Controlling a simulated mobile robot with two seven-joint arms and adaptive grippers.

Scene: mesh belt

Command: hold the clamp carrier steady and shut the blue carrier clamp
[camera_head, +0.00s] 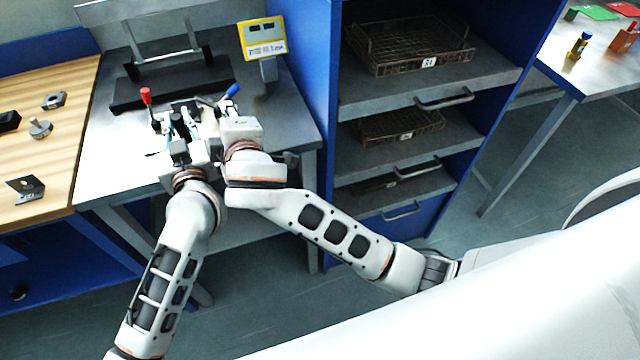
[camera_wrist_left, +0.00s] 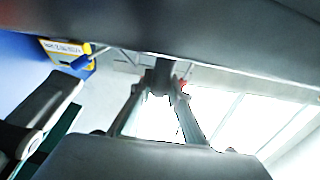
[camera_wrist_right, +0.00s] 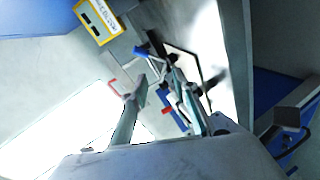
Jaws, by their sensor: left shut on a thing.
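The clamp carrier (camera_head: 184,106) is a dark fixture on the grey bench, partly hidden by my grippers. A blue-tipped clamp lever (camera_head: 232,90) slants up to the right on its right side; its blue tip (camera_wrist_right: 143,50) also shows in the right wrist view. A red-tipped lever (camera_head: 146,96) stands up at the left. My left gripper (camera_head: 178,122) is at the front of the carrier; in the left wrist view its fingers close on a dark part (camera_wrist_left: 162,78) of it. My right gripper (camera_wrist_right: 160,84) is open, its fingers apart close to the blue lever.
A yellow-framed display (camera_head: 263,38) stands behind the carrier, beside a black stand (camera_head: 170,84). A blue shelf unit (camera_head: 312,70) with wire baskets (camera_head: 410,48) is close on the right. A wooden bench (camera_head: 50,150) with small metal parts adjoins on the left.

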